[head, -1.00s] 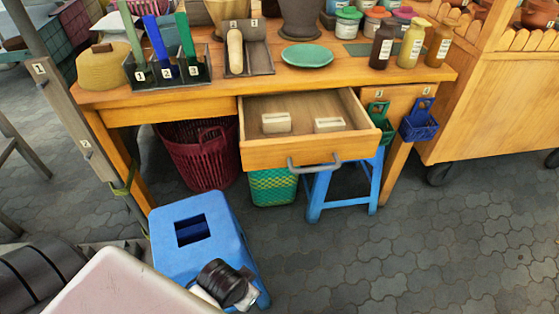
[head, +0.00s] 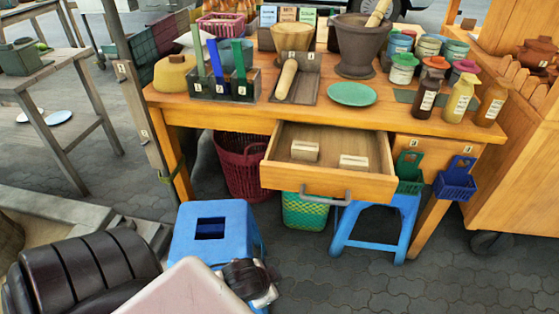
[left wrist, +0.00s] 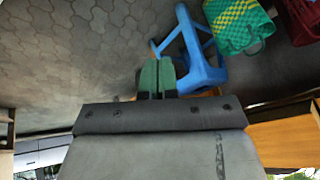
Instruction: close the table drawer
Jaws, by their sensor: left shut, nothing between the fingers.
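The wooden table drawer (head: 300,179) stands pulled out from the front of the wooden table (head: 290,113) in the head view. A grey bar handle (head: 327,198) is on its front, and two small cream blocks (head: 305,151) lie inside. My left gripper's fingers are not clear in the head view; my arm there is at the lower left, in front of the blue stool. In the left wrist view my left gripper (left wrist: 157,65) is shut and empty, its green fingertips appearing in front of a blue stool. My right gripper is not in view.
A blue stool (head: 216,238) stands at the front left. Another blue stool (head: 378,228), a maroon basket (head: 243,165) and a green basket (head: 305,211) are beneath the table. A wooden cart (head: 520,175) stands at right. The paving (head: 400,285) in front of the drawer is clear.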

